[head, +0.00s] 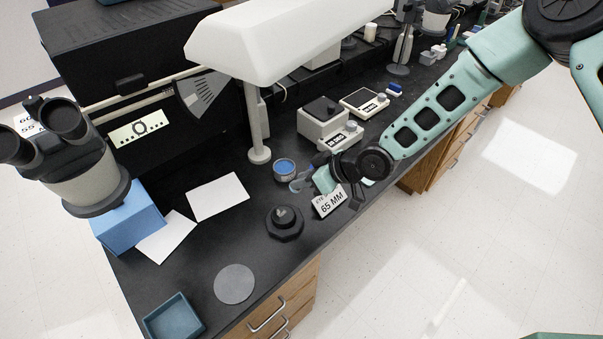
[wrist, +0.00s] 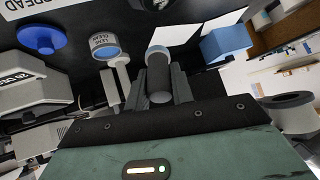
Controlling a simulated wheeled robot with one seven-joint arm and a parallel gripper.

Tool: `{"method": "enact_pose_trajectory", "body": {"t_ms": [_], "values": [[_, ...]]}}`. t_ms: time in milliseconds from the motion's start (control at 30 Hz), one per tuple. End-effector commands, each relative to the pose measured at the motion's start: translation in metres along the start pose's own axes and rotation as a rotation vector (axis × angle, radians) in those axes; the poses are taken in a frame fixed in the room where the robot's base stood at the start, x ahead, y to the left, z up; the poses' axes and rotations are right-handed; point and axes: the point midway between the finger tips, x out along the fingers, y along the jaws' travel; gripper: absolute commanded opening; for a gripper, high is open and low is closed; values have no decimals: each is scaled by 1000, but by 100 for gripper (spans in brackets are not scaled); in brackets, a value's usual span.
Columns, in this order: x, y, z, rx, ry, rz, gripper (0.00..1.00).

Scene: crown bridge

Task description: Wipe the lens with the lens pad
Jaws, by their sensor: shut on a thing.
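My gripper (wrist: 158,85) is shut on a dark grey cylindrical piece with a pale rounded end, which looks like the lens pad (wrist: 158,60). In the head view my gripper (head: 299,184) is low over the black bench, beside the blue-topped tin, and the held piece is hard to make out. A black stand (head: 285,224) with a small pale piece on top, perhaps the lens, is just in front of my gripper. I cannot tell the lens clearly.
The labelled lens clean tin (head: 285,170) stands close behind my gripper. A grey disc (head: 234,284) and blue tray (head: 173,320) lie at the front. A blue box (head: 128,218) is left.

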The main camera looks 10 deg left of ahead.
Motion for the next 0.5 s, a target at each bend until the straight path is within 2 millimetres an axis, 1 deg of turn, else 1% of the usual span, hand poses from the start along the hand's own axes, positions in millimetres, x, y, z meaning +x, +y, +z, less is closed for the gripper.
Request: {"method": "enact_pose_trajectory", "body": {"t_ms": [400,500], "values": [[0,0,0,-1,-1,0,1],[4,-2,-2,-5,-23,5,1]]}}
